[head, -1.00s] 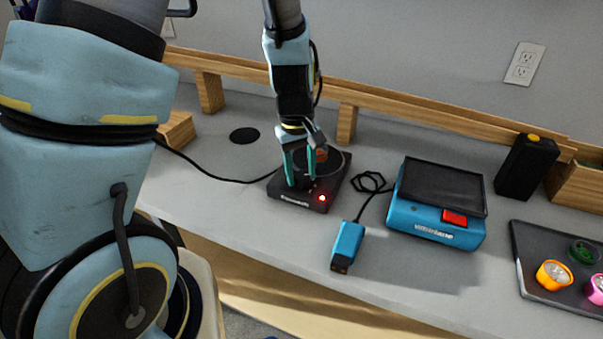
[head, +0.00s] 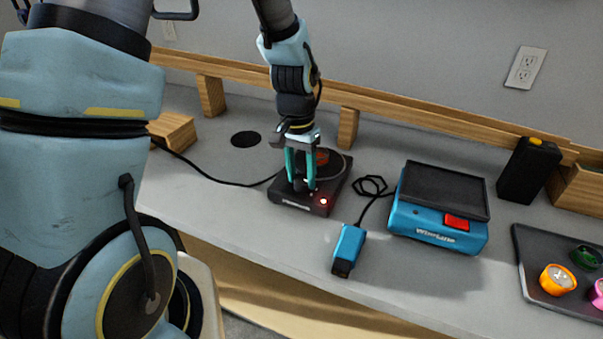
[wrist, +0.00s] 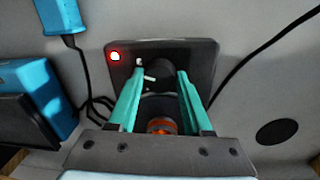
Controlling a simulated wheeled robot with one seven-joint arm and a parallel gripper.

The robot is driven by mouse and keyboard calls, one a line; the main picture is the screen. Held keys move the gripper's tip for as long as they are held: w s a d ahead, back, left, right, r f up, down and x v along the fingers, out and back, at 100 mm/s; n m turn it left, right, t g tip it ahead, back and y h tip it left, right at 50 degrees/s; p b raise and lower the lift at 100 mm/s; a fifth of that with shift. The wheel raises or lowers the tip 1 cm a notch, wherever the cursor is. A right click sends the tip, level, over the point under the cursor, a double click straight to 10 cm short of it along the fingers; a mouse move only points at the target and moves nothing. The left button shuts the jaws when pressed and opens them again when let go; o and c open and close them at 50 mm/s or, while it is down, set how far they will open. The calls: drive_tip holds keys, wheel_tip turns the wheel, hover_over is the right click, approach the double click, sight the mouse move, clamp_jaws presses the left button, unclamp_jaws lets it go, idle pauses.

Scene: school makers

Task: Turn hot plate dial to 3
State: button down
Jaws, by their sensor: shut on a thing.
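The black hot plate (head: 335,188) sits on the grey bench with its red light lit; it also shows in the wrist view (wrist: 203,55). Its round burner glows orange behind my fingers. The black dial (wrist: 159,73) is at the plate's front, between my two teal fingertips, with a small white mark beside it. My gripper (head: 300,187) points down over the plate and is shut on the dial, one finger on each side; it fills the lower wrist view (wrist: 160,76). The numbers around the dial are too small to read.
A blue device with a black top (head: 438,222) and a small blue block (head: 348,248) on a cable lie to the right. A dark tray (head: 530,262) with coloured round pieces is farther right. A wooden rail (head: 400,122) runs behind the plate.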

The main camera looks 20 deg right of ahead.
sight(299, 177)
drive_tip(key=shift+m, duration=1)
drive_tip(key=shift+c, duration=1.6)
unclamp_jaws()
wheel_tip(299, 177, up, 11)
drive_tip(key=shift+w+a+b, duration=0.15)
drive_tip(key=shift+w+b, duration=0.2)
drive_tip(key=shift+b, duration=0.05)
drive_tip(key=shift+f, duration=0.1)
